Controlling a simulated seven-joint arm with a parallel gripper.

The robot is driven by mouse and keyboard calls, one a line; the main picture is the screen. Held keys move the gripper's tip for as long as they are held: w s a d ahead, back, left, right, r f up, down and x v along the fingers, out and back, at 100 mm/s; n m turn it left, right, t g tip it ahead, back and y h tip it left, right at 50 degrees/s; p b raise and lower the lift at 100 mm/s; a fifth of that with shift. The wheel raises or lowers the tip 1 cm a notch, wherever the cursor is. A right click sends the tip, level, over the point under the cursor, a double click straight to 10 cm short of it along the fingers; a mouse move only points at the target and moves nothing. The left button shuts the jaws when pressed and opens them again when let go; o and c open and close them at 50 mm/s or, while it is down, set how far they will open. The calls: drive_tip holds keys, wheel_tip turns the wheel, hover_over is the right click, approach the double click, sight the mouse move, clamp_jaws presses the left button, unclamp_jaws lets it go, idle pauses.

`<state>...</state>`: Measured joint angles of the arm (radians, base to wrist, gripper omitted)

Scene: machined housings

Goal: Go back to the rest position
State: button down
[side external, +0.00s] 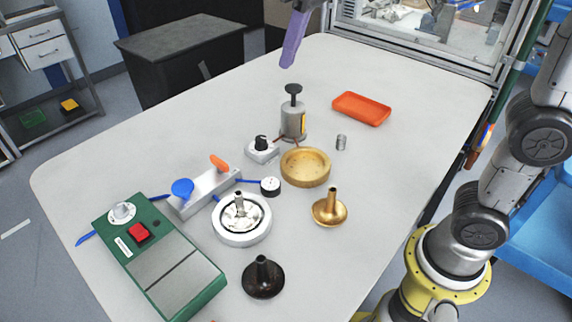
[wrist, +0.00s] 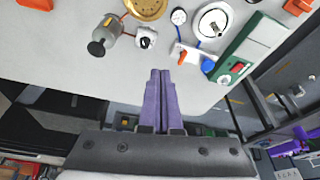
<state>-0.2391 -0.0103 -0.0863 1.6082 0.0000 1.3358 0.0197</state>
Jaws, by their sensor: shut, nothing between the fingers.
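My gripper (side external: 293,40) shows at the top of the side view as purple fingers, high above the far side of the white table (side external: 385,220). In the wrist view the two purple fingers (wrist: 160,80) lie together, shut with nothing between them. They are apart from every object on the table. A grey cylinder with a black knob on top (side external: 293,118) stands upright below and a little in front of the gripper; it also shows in the wrist view (wrist: 107,32).
On the table are an orange tray (side external: 361,109), a brass dish (side external: 305,168), a brass flanged part (side external: 330,208), a dark flanged part (side external: 263,279), a white round housing (side external: 241,220) and a green control box (side external: 160,262). A framed enclosure (side external: 425,40) stands behind. The table's left side is clear.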

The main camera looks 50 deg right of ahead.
drive_tip(key=s+d+f+m+t, duration=0.1)
drive_tip(key=s+d+f, duration=0.3)
drive_tip(key=s, duration=0.5)
drive_tip(key=s+d+f+m+t, duration=0.1)
drive_tip(key=s+d+f, duration=0.3)
drive_tip(key=s+f, duration=0.5)
drive_tip(key=shift+s+d+f+m+h, duration=0.25)
drive_tip(key=shift+s+m+h, duration=0.05)
drive_tip(key=shift+s+h, duration=0.1)
idle(0.8)
